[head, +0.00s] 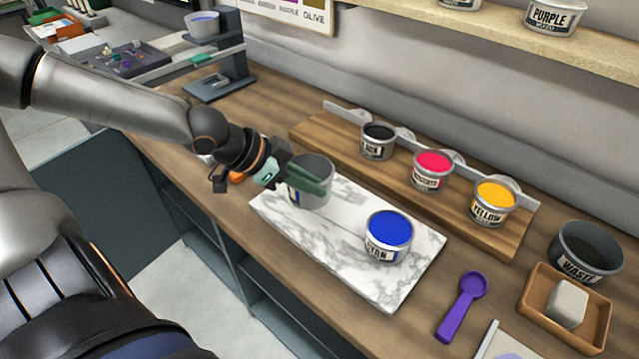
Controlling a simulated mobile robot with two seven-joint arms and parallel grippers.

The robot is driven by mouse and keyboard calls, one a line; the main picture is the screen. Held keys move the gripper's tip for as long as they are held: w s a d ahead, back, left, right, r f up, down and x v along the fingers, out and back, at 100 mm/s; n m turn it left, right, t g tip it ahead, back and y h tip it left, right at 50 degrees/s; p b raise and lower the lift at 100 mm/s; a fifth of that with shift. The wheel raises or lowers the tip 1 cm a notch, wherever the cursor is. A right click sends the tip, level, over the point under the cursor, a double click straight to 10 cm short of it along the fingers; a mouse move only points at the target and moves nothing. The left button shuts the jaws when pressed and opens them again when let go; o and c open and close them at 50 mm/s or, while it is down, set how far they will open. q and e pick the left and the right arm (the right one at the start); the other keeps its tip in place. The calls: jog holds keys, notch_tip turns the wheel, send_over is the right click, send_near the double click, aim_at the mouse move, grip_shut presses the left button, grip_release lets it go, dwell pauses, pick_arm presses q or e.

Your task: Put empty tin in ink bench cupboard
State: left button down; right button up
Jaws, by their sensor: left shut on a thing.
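The empty tin (312,193) is a grey metal tin with a bit of blue on its label, at the left end of the white marble slab (345,222). My left gripper (306,178) is shut on its rim, with one green finger across the tin's front. I cannot tell whether the tin touches the slab. The bench cupboard (222,248) is below the worktop at the front; it shows as an open-fronted dark space with shelves, partly cut off by the view. My right gripper is not in view.
A cyan ink tin (388,235) stands on the slab's right. Black (378,142), magenta (432,171) and yellow (492,204) tins stand in a wooden rack behind. A purple scoop (461,307), a waste tin (585,252) and a wooden tray (535,312) with a grey block are at the right.

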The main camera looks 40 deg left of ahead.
pick_arm(q)
jog(key=s+a+r, duration=0.3)
jog(key=s, duration=0.5)
jog(key=shift+a+r, duration=0.15)
jog(key=shift+r, duration=0.25)
dwell(0.5)
